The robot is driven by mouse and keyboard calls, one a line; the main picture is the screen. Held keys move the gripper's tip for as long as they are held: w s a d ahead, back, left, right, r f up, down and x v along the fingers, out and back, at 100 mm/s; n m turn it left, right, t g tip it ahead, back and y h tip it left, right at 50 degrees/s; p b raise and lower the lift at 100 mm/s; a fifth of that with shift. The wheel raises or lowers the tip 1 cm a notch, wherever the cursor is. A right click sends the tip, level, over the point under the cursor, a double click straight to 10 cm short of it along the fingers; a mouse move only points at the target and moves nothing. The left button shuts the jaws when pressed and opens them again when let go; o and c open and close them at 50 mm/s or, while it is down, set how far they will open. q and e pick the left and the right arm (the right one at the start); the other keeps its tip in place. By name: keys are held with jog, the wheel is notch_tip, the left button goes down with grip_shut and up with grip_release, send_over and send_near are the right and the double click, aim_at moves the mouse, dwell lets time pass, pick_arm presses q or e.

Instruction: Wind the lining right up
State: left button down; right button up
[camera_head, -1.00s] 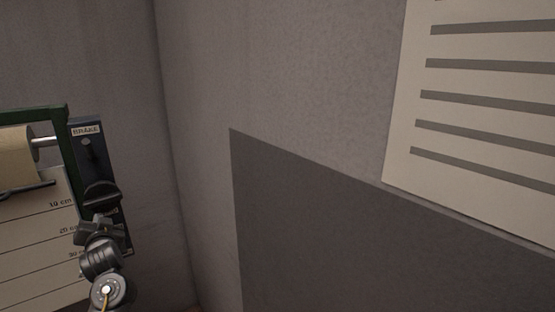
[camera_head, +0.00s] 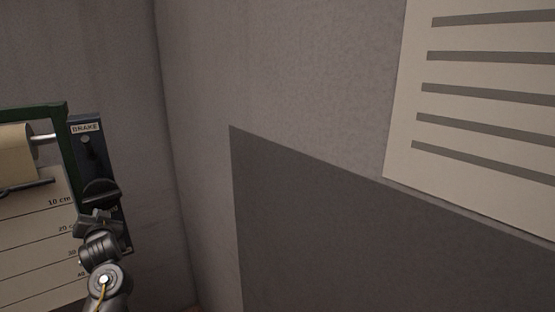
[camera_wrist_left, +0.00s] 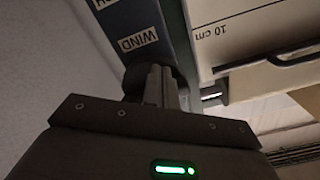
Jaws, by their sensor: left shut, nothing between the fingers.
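The cream lining (camera_head: 14,150) is on a roll in a green frame at the far left of the head view. A dark bar with a wire-like handle (camera_head: 30,186) hangs just below the roll; it also shows in the left wrist view (camera_wrist_left: 265,62). Behind it is a pale board with centimetre lines (camera_head: 30,235). A dark blue panel (camera_head: 113,160) beside it carries a BRAKE label; its WIND label shows in the wrist view. My left gripper (camera_head: 97,218) is shut with nothing in it, at a dark round control below WIND. Contact is unclear.
A grey wall corner stands right of the panel. A dark grey rectangle (camera_head: 370,240) and a pale sheet with grey stripes (camera_head: 480,110) are on the right wall. The space between panel and wall looks clear.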

pick_arm(q)
jog(key=shift+w+a, duration=0.4)
jog(key=shift+w, duration=0.15)
dwell(0.9)
jog(key=shift+s+d+p, duration=0.15)
jog(key=shift+s+p, duration=0.1)
jog(key=shift+p, duration=0.1)
dwell(0.4)
jog(key=shift+s+a+r+p, duration=0.2)
jog(key=shift+r+p, duration=0.2)
jog(key=shift+p, duration=0.15)
jog(key=shift+s+a, duration=0.15)
jog(key=shift+a, duration=0.05)
